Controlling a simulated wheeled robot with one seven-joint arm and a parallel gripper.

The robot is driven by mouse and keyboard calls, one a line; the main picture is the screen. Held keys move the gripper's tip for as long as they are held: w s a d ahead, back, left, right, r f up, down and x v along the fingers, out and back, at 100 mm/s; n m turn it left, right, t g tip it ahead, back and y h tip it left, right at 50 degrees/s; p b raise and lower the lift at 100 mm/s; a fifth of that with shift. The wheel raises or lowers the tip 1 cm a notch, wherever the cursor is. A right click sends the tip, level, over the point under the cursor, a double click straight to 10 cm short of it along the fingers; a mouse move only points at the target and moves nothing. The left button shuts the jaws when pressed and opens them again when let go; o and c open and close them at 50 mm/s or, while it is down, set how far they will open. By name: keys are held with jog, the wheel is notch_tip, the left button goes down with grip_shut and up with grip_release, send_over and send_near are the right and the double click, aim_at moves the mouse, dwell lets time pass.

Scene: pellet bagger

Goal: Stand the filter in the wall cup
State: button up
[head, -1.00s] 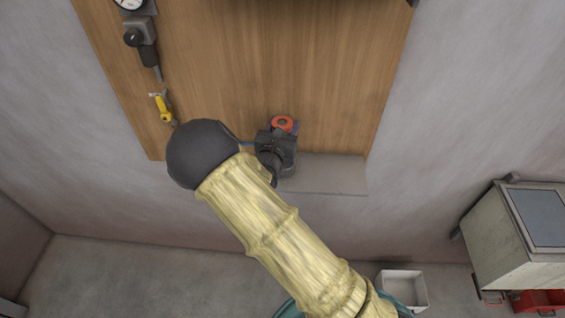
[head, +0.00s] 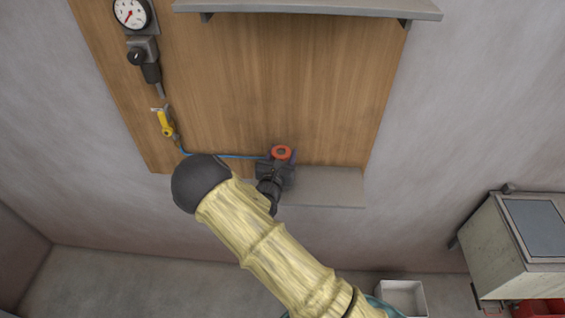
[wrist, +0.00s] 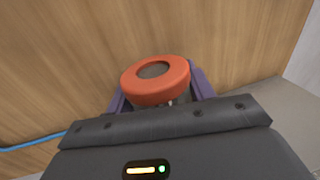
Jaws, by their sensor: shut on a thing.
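The filter, with an orange-red ring top (head: 281,152) and a dark centre, is held in my gripper (head: 279,158) in front of the wooden wall panel. In the wrist view the orange ring (wrist: 156,82) sits between the two purple fingers of my gripper (wrist: 160,92), which are shut on the filter. Its paler body shows a little below the ring; the rest is hidden behind the dark gripper housing. I cannot make out the wall cup in either view; it may be hidden behind the gripper or arm.
A grey ledge (head: 325,187) runs along the panel's lower edge. A blue hose (head: 225,156) leads from a yellow valve (head: 165,124) towards the gripper. A gauge (head: 130,13) and shelf (head: 310,9) are above. A white bin (head: 402,298) and cabinet (head: 500,255) stand at right.

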jog(key=shift+f+p, duration=0.85)
jog(key=shift+f, duration=1.25)
jog(key=shift+f+b, duration=0.3)
jog(key=shift+f, duration=0.05)
jog(key=o, duration=1)
jog(key=shift+r, duration=0.1)
